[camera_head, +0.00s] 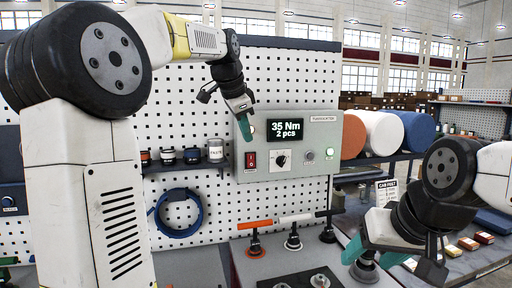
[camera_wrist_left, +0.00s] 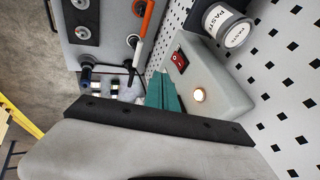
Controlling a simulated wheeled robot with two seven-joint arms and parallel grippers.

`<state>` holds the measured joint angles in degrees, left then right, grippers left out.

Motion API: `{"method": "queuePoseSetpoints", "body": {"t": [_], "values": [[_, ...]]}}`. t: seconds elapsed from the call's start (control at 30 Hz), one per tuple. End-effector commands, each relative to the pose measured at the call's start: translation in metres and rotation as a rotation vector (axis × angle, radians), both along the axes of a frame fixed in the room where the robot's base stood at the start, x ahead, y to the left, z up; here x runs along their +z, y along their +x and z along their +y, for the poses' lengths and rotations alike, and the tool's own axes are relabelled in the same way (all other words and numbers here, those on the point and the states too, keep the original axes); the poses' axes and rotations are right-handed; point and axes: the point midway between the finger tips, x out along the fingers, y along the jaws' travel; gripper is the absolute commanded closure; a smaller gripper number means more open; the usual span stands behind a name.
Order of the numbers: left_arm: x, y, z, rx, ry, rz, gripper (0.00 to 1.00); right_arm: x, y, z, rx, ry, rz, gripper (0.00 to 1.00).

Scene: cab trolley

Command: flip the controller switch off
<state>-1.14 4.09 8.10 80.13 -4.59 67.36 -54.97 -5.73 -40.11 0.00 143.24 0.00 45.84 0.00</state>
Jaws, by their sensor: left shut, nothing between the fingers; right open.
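The grey controller box (camera_head: 325,170) is mounted on the white pegboard, with a display reading "35 Nm 2 pcs". Its red rocker switch (camera_head: 250,160) is at the lower left of the front, and it also shows in the left wrist view (camera_wrist_left: 180,60). A lit lamp (camera_wrist_left: 199,95) glows near the switch. My left gripper (camera_head: 246,127) is shut and empty, its teal fingertips just above the switch in the head view. I cannot tell whether they touch the box. In the left wrist view the fingers (camera_wrist_left: 163,95) are beside the switch. My right gripper (camera_head: 373,256) is open and empty at lower right.
A black knob (camera_head: 282,160) and a round button (camera_head: 309,156) are on the box. Small jars (camera_head: 191,155) stand on a shelf to its left, above a coiled blue cable (camera_head: 178,213). Tools with orange, white and black handles (camera_head: 292,218) stand below the box.

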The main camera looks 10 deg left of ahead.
Motion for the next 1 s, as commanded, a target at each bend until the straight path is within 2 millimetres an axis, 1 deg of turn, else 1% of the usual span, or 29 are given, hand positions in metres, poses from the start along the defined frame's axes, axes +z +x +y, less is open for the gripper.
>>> {"method": "queuePoseSetpoints", "body": {"t": [0.17,0.3,0.47,0.6,0.7,0.83,1.0], "values": [[-0.028,0.014,-0.005,0.000,0.001,0.006,1.00,0.000,0.000,0.000,0.000,0.000,0.000,0.41],[-0.055,0.029,-0.009,-0.001,0.001,0.006,1.00,0.000,0.000,0.000,0.000,0.000,0.000,0.41],[-0.083,0.045,-0.014,0.001,0.000,0.004,1.00,0.000,0.000,0.000,0.000,0.000,0.000,0.41],[-0.090,0.064,-0.006,0.003,-0.001,0.002,1.00,0.000,0.000,0.000,0.000,0.000,0.000,0.41],[-0.093,0.072,-0.002,0.001,-0.001,0.001,1.00,0.000,0.000,0.000,0.000,0.000,0.000,0.41],[-0.096,0.077,0.000,0.001,0.000,0.000,1.00,0.000,0.000,0.000,0.000,0.000,0.000,0.41],[-0.096,0.078,0.001,0.001,0.000,0.000,1.00,0.000,0.000,0.000,0.000,0.000,0.000,0.41]]}}
